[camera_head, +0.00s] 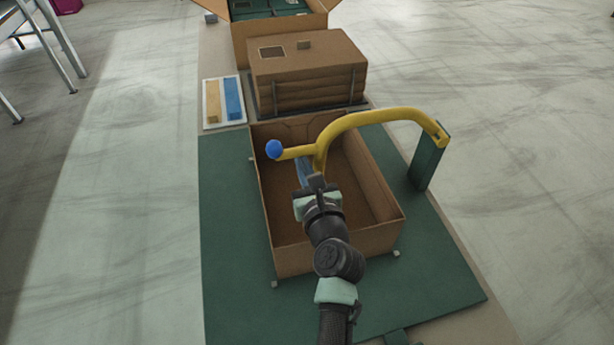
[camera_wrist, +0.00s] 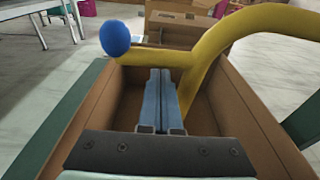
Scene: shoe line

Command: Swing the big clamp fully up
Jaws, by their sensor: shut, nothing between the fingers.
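The big clamp is a yellow curved arm (camera_head: 372,117) with a blue ball knob (camera_head: 274,149) at its left end. It is hinged on a green post (camera_head: 429,157) at the right and reaches across, over an open cardboard box (camera_head: 380,203). In the wrist view the yellow arm (camera_wrist: 215,40) and blue knob (camera_wrist: 115,38) lie just ahead of my fingers. My gripper (camera_head: 302,163) is shut and empty over the box, close to the yellow bar, right of the knob. Its fingertips (camera_wrist: 160,72) show just below the bar; I cannot tell whether they touch it.
The box stands on a green mat (camera_head: 225,240).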

